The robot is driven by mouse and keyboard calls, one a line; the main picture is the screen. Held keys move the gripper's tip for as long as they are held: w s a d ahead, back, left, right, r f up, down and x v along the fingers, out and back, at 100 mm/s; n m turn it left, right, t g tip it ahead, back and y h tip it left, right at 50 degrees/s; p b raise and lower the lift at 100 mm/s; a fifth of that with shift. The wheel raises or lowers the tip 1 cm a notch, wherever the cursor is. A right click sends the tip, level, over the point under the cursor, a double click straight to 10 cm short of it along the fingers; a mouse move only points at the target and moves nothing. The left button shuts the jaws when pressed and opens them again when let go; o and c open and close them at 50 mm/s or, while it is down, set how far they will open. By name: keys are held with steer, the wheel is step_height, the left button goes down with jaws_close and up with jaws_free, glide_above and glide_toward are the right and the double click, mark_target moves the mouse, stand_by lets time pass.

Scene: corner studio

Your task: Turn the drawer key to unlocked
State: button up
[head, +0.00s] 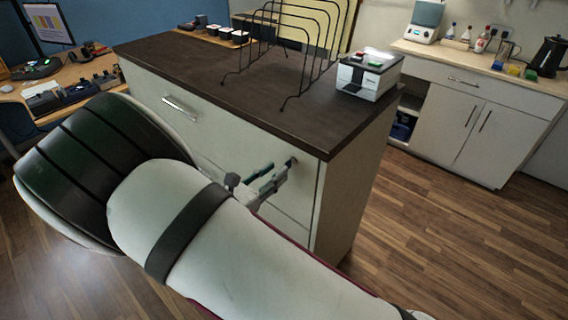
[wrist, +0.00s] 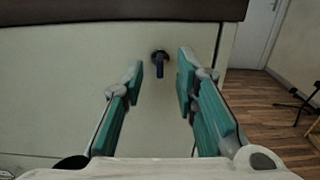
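The drawer key (wrist: 160,68) is a small dark blue key in a round dark lock on the pale drawer front (wrist: 62,85). It points straight down in the wrist view. In the head view the key (head: 292,161) is small, at the upper right of the drawer front, just beyond the fingertips. My gripper (wrist: 160,78) is open, with a teal-padded finger on each side of the key and clear gaps between. In the head view my gripper (head: 268,177) reaches the cabinet front; my arm hides part of the drawers.
The cabinet's dark top (head: 215,70) overhangs the drawer and carries a wire rack (head: 290,45) and a white box device (head: 368,75). A drawer handle (head: 180,108) sticks out at left. Open wooden floor (head: 430,230) lies right of the cabinet.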

steer(key=shift+x, duration=2.3)
jaws_close()
